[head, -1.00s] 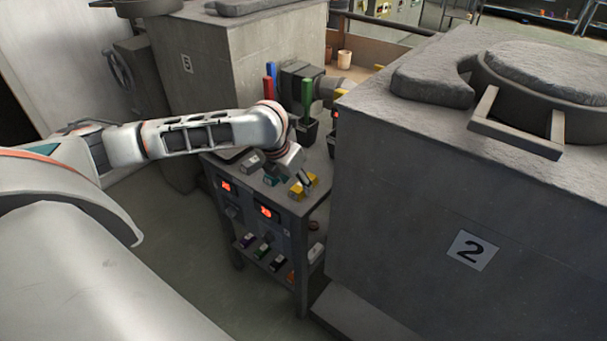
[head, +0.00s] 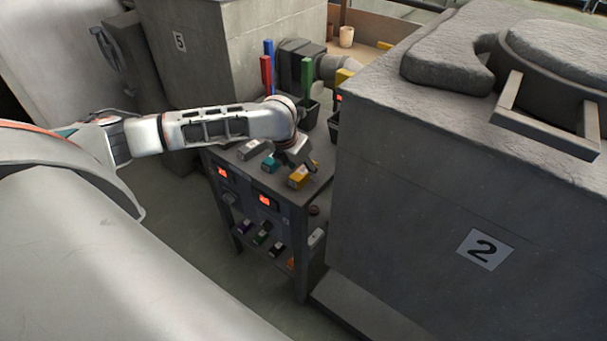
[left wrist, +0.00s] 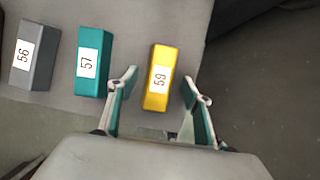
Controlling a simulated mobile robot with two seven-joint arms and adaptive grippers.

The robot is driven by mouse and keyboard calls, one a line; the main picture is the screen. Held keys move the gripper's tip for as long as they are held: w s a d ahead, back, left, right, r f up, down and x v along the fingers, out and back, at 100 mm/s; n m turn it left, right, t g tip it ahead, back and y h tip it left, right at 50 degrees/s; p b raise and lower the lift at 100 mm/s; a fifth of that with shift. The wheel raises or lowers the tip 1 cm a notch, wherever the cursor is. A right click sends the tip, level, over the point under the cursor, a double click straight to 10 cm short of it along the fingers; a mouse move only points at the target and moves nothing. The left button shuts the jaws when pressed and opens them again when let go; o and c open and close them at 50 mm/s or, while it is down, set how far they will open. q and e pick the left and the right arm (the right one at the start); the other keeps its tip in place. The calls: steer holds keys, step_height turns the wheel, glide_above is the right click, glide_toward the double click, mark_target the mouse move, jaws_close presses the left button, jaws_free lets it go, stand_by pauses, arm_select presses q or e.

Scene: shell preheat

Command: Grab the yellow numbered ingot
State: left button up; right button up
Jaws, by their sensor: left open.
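The yellow ingot (left wrist: 160,78) with a white label reading 59 lies on the grey cart top in the left wrist view. It also shows in the head view (head: 299,178) near the cart's front right corner. My left gripper (left wrist: 160,84) is open, with one finger on each side of the ingot's near part. I cannot tell whether a finger touches it. In the head view my left gripper (head: 297,164) is just above and beside the ingot. My right gripper is not in view.
A teal ingot (left wrist: 92,64) labelled 57 lies close left of the yellow one, and a grey ingot (left wrist: 34,56) labelled 56 lies further left. Furnace 2 (head: 430,190) stands close on the right. Red, blue and green upright handles (head: 307,80) stand behind the arm.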

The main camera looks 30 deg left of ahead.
arm_select(q)
steer(key=shift+w+f, duration=0.15)
steer(key=shift+f, duration=0.15)
jaws_close()
steer(key=shift+r, duration=0.1)
